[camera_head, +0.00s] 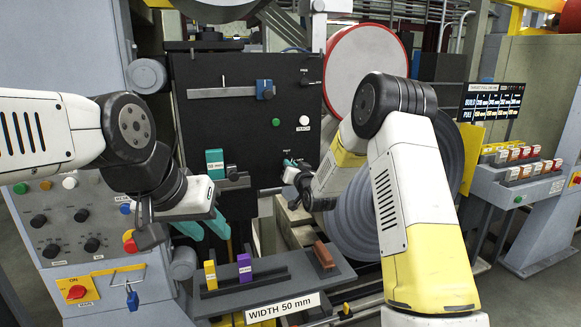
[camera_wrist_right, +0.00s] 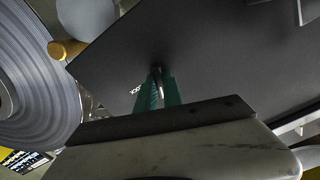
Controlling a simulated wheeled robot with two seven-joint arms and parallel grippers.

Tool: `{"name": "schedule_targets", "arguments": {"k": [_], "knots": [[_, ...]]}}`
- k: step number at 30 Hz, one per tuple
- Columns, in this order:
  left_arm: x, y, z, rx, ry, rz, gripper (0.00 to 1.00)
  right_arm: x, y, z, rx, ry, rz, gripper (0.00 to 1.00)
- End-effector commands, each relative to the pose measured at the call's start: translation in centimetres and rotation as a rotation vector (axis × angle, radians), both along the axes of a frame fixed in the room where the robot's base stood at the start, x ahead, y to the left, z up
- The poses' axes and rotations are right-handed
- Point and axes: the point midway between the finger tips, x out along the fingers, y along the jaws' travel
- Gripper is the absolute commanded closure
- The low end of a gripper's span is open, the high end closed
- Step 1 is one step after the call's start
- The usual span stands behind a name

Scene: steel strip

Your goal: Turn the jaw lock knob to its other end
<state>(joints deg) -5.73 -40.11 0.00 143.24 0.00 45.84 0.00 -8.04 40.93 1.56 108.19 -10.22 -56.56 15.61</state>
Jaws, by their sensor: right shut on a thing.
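The jaw lock knob (camera_wrist_right: 158,78) is a small grey lever on the dark panel, next to partly readable white lettering in the right wrist view. My right gripper (camera_wrist_right: 157,92) has its green fingers shut on it, one on each side. In the head view my right gripper (camera_head: 291,164) is at the panel's lower right, and the knob there is too small and covered to make out. Which end the knob is turned to cannot be told. My left gripper (camera_head: 204,228) hangs left of the bench with its green fingers apart and empty.
The dark upright panel (camera_head: 235,115) carries a green button (camera_head: 276,122), a white button (camera_head: 304,120) and a steel rule (camera_head: 225,92). Below is a grey tray (camera_head: 255,296) with yellow, purple and brown blocks. A large steel coil (camera_head: 362,190) stands right, close behind my right arm.

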Motion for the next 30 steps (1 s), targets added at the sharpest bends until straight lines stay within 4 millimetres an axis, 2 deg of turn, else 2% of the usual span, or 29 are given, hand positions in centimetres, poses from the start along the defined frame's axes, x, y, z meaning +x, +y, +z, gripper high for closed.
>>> {"name": "schedule_targets", "arguments": {"k": [13,30], "knots": [[0.0,0.0,0.0,0.0,0.0,0.0,0.64,-0.06,-0.02,-0.2,-0.28,-0.087,0.0,1.0],[0.0,0.0,0.0,0.0,0.0,0.0,0.64,-0.06,-0.01,-0.24,-0.351,-0.109,0.002,1.0]]}}
